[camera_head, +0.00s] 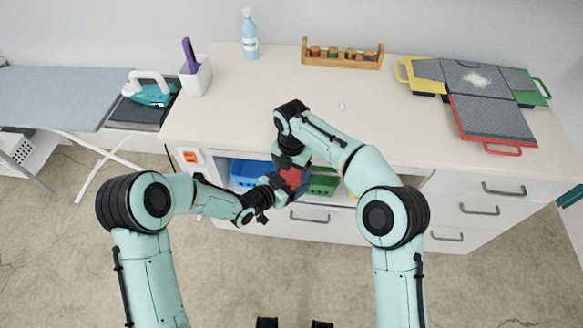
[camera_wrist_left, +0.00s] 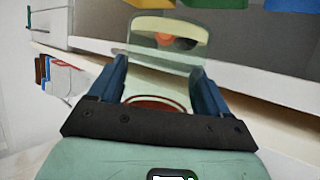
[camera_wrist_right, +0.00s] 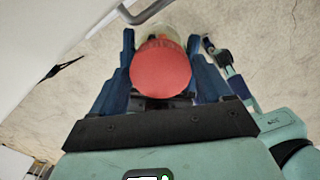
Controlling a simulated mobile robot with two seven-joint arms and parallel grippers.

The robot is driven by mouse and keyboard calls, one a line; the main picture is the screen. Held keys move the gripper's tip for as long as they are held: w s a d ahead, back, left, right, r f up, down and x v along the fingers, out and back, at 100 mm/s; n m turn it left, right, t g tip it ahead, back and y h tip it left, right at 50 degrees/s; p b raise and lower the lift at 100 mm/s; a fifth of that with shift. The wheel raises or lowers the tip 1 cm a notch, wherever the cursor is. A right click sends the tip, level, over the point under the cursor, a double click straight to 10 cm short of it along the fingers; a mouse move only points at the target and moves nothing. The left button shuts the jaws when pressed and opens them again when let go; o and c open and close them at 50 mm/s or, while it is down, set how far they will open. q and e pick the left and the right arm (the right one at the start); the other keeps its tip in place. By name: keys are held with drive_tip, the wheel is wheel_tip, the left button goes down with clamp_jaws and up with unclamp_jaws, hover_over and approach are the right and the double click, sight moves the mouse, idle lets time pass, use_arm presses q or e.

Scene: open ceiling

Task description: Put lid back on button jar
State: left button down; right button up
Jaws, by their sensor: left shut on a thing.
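The clear button jar (camera_wrist_left: 160,72) sits between the fingers of my left gripper (camera_wrist_left: 160,75), which is shut on it. Orange and dark buttons show at its far end in the left wrist view. A red ring shows on the jar near the palm. The round red lid (camera_wrist_right: 160,72) lies between the fingers of my right gripper (camera_wrist_right: 161,50), with the clear jar just beyond it. Whether those fingers press on the lid, and whether it is seated, is unclear. In the head view, both grippers meet around the red lid (camera_head: 291,177), in front of the cabinet; the jar is mostly hidden there.
Blue (camera_head: 250,172) and green (camera_head: 322,184) bins stand in the open cabinet just behind the grippers. Drawers line the right.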

drive_tip(key=c, duration=0.7)
drive_tip(key=m, duration=0.4)
drive_tip(key=shift+m, duration=0.3)
drive_tip(key=shift+c, duration=0.2)
drive_tip(key=m, duration=0.5)
drive_tip(key=o, duration=1.2)
drive_tip(key=shift+c, duration=0.2)
drive_tip(key=shift+r, duration=2.3)
drive_tip(key=shift+c, duration=0.2)
